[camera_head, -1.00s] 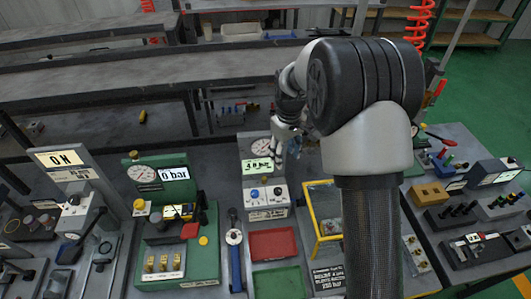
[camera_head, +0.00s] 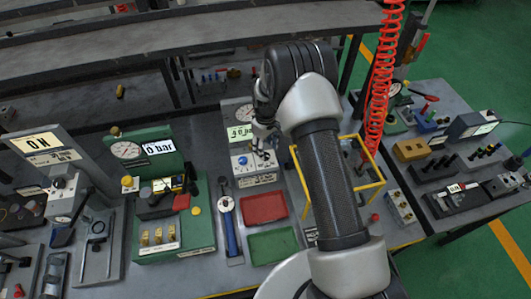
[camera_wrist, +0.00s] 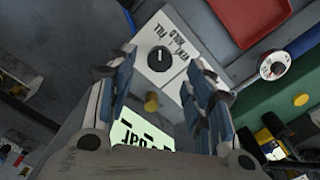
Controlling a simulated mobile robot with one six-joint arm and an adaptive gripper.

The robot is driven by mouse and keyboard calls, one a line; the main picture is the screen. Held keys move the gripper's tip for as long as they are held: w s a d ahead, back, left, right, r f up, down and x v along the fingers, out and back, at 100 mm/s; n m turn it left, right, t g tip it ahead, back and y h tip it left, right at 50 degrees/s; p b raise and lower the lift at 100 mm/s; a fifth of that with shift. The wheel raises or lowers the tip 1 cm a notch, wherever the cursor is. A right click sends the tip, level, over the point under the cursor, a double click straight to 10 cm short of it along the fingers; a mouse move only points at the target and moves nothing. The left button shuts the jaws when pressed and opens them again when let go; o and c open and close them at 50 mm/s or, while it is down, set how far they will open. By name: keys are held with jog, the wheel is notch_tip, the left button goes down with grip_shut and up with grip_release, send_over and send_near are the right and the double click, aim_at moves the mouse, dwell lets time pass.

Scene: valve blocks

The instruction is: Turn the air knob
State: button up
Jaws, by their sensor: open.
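A small white control box (camera_head: 245,180) stands in front of a gauge panel with a lit green display (camera_head: 239,132). In the wrist view, a black round knob with a white pointer mark (camera_wrist: 158,61) sits on the white face beside a label that appears to read FILL, HOLD, VENT. My gripper (camera_wrist: 160,72) is open and empty, its fingers on either side of that knob in the picture; contact cannot be told. A brass-coloured knob (camera_wrist: 151,102) shows between the fingers.
A red tray (camera_head: 263,208) and a green tray (camera_head: 272,246) lie in front of the box. A wrench with a round dial (camera_head: 227,205) is to the left. A yellow frame (camera_head: 368,188) and a red coiled hose (camera_head: 382,85) are to the right.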

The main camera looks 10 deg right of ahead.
aim_at(266, 154)
jog(key=shift+f, duration=1.95)
jog(key=shift+c, duration=0.4)
jog(key=c, duration=1)
jog(key=shift+m+b, duration=0.4)
jog(key=shift+b, duration=0.05)
jog(key=m+b, duration=0.2)
jog(key=m, duration=0.1)
jog(key=shift+w+f+m, duration=0.1)
jog(key=shift+m, duration=0.2)
jog(key=shift+m+b, duration=0.9)
jog(key=shift+m, duration=1.2)
